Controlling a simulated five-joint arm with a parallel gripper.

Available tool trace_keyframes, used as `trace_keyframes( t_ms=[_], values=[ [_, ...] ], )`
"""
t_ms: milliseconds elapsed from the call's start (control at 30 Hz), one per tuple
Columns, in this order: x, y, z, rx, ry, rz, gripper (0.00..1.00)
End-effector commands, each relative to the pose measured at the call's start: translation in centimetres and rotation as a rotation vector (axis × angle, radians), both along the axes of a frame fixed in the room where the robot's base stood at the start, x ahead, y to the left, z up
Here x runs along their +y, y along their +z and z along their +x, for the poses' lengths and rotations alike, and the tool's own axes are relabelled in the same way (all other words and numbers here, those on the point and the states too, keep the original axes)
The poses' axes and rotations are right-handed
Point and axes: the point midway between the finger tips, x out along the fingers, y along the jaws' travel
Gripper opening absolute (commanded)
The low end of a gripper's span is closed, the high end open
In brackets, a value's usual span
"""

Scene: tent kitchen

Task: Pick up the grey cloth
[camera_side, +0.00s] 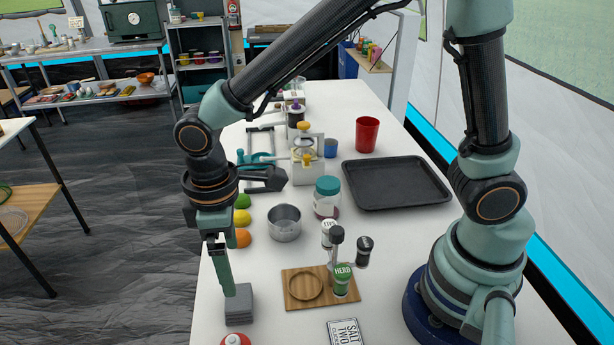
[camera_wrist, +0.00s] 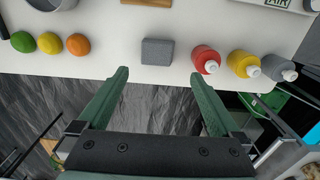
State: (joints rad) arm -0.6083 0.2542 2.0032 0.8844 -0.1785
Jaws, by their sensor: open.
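The grey cloth (camera_side: 239,306) is a small folded block lying on the white table close to its left edge in the side view. In the wrist view the grey cloth (camera_wrist: 157,51) lies just beyond the fingertips, centred between them. My gripper (camera_side: 229,290) points down, its fingertip overlapping the cloth's upper left in the side view. In the wrist view my gripper (camera_wrist: 158,74) has its green fingers wide apart with nothing between them. The height of the fingertips over the cloth is hard to tell.
A red bottle (camera_wrist: 206,60) stands to the cloth's right in the wrist view, with yellow and grey bottles past it. An orange (camera_wrist: 78,44), lemon and lime lie to its left. A wooden board (camera_side: 296,303) with jars is nearby. The table edge and floor are close.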

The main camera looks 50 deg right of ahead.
Motion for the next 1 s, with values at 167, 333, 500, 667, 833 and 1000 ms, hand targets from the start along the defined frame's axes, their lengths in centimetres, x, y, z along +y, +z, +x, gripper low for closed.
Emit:
trace_keyframes(
  t_ms=[167,333,500,667,833,1000],
  values=[
    [-0.1,-2.8,-0.1,0.005,0.000,-0.004,1.00],
    [-0.1,-5.4,0.0,0.004,-0.001,-0.003,1.00],
    [-0.1,-6.5,0.0,0.001,-0.001,-0.001,1.00],
    [-0.1,-7.9,0.2,0.003,-0.002,-0.001,1.00],
    [0.0,-10.2,0.5,0.004,-0.002,-0.002,1.00],
    [0.0,-11.6,0.5,0.001,-0.002,-0.001,1.00]
  ],
)
